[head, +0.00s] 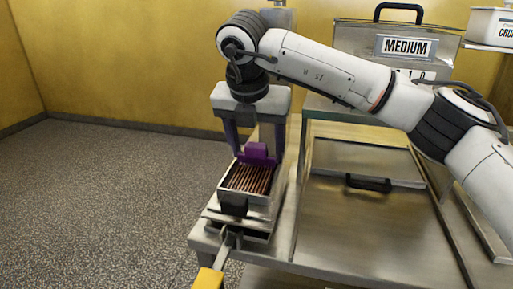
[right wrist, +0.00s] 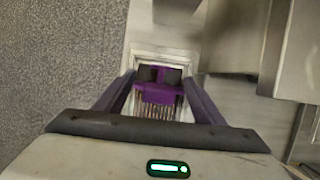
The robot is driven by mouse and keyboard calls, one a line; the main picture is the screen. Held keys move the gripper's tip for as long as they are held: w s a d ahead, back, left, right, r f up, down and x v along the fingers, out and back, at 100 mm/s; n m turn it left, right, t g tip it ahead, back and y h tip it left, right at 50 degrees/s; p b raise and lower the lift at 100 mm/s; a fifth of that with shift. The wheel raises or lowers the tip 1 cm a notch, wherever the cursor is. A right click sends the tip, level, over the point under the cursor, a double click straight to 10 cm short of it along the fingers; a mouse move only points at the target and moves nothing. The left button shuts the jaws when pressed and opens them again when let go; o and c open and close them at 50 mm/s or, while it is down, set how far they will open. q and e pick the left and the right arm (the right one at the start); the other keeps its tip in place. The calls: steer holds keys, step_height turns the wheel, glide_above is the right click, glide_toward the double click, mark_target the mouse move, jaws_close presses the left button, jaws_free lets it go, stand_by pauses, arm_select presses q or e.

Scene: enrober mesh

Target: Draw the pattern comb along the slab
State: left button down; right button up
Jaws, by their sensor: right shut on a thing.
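The purple pattern comb (head: 257,153) is held in my right gripper (head: 256,157) at the far end of the slab. My right gripper is shut on the comb, one finger on each side of it. The brown slab (head: 248,180) lies in a metal tray (head: 222,193) and shows lengthwise grooves. In the right wrist view the comb (right wrist: 158,92) sits between the fingers of my gripper (right wrist: 158,88), its teeth toward the striped slab (right wrist: 158,112). Whether the teeth touch the slab I cannot tell. My left gripper is not in view.
The tray sits on a metal stand at the left edge of a steel table (head: 350,225). A lid with a black handle (head: 368,184) lies to the right. A steel box marked MEDIUM (head: 400,30) stands behind. A yellow part (head: 209,281) is in front. Open floor (head: 90,200) lies left.

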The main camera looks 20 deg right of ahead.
steer(key=shift+w+d+p, duration=0.4)
steer(key=shift+w+d, duration=0.3)
steer(key=shift+w, duration=0.35)
stand_by(0.7)
steer(key=shift+r, duration=0.1)
steer(key=shift+r+p, duration=2.35)
steer(key=shift+r, duration=1.05)
